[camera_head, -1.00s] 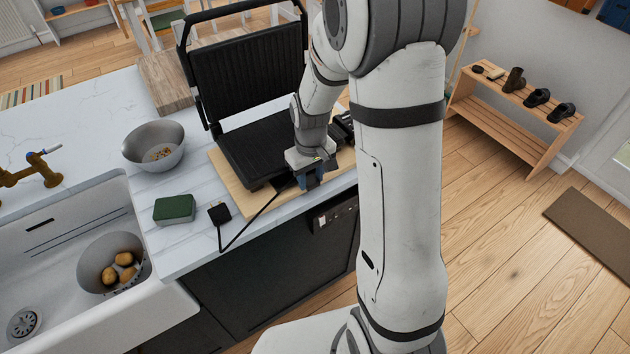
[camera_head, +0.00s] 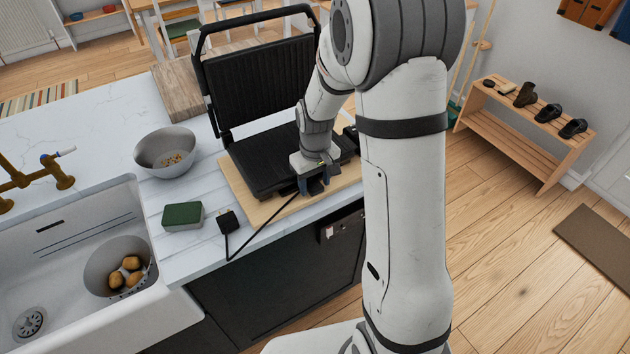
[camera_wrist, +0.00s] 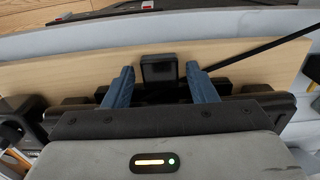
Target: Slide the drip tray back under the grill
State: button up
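The open black contact grill (camera_head: 262,152) stands on a wooden board (camera_head: 246,203) on the counter, its ribbed lid raised. My gripper (camera_head: 315,187) is at the grill's front edge, low over the board. In the wrist view my gripper (camera_wrist: 160,85) has its two blue fingers apart. A small dark block (camera_wrist: 159,69) lies between them, with a narrow gap on each side. I cannot tell whether this block is the drip tray's front or part of the grill. The drip tray is not clearly seen; my wrist and gripper cover that area.
A black cord with a plug (camera_head: 227,222) runs along the counter's front beside my gripper. A green sponge (camera_head: 183,216), a grey bowl (camera_head: 165,152) and the sink with a colander of potatoes (camera_head: 120,266) are to the left.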

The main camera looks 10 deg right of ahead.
jog(key=shift+o, duration=0.9)
notch_tip(320, 180, up, 8)
jog(key=shift+f+b, duration=0.1)
jog(key=shift+b, duration=0.5)
jog(key=s+d+r+m+t, duration=0.1)
jog(key=s+r, duration=0.4)
jog(key=s, duration=0.5)
jog(key=s+d+r+m+t, duration=0.1)
jog(key=s+r, duration=0.4)
jog(key=s, duration=0.5)
jog(key=shift+s+m+t, duration=0.15)
jog(key=shift+m+t, duration=0.45)
jog(key=shift+m, duration=0.2)
jog(key=shift+c, duration=0.2)
